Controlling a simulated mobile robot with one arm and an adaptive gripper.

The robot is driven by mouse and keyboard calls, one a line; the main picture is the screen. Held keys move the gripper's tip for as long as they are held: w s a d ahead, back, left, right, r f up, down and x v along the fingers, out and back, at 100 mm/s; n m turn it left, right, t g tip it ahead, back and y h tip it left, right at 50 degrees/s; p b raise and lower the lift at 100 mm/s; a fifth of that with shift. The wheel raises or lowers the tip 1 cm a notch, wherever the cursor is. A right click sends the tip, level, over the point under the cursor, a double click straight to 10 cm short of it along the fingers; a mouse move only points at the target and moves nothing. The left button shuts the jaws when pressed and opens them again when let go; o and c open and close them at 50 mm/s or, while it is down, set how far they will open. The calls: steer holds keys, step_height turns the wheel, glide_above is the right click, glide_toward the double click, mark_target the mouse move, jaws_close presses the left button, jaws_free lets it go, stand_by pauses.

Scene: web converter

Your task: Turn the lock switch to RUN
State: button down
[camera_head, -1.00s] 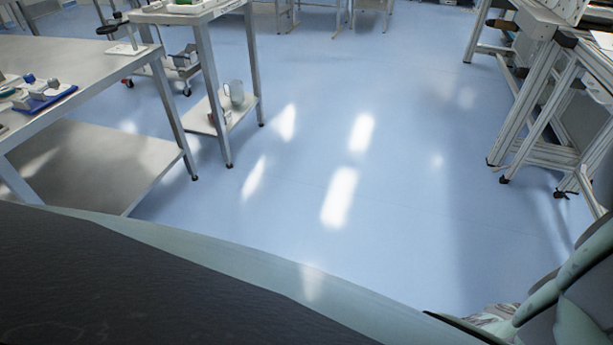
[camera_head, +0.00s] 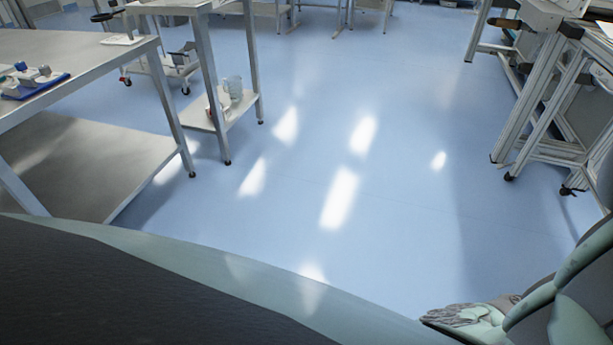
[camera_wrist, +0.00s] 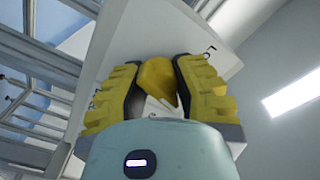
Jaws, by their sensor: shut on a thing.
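The lock switch is a yellow knob (camera_wrist: 157,78) on a white panel (camera_wrist: 160,28) in the wrist view. My gripper (camera_wrist: 160,66) has yellow ribbed fingers with dark inner pads, one on each side of the knob, and is shut on it. Dark lettering is on the panel to the right of the fingers, and part of a label is to the left. The lettering is tilted and too partly covered to read in full, so the knob's exact setting cannot be told. The switch and my gripper are not in the head view.
In the head view, a metal table (camera_head: 85,50) with small items on a blue tray (camera_head: 35,86) stands at left. A small shelved table (camera_head: 232,108) stands beside it. White frame stands (camera_head: 540,100) are at right. The blue floor (camera_head: 320,150) between is clear.

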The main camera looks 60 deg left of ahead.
steer(key=m+b, duration=0.1)
steer(key=m, duration=0.1)
steer(key=f+m+b, duration=0.1)
steer(key=b, duration=0.1)
steer(key=shift+s+m, duration=0.1)
steer(key=shift+m, duration=0.3)
steer(key=shift+m+b, duration=1.1)
steer(key=shift+b, duration=0.15)
steer(key=shift+r+m+b, duration=0.2)
steer(key=shift+m+b, duration=0.75)
steer(key=shift+m, duration=0.25)
steer(key=shift+r, duration=0.1)
steer(key=c, duration=1.1)
jaws_free()
steer(key=o, duration=0.5)
steer(key=shift+s+d, duration=0.15)
steer(key=shift+w, duration=0.2)
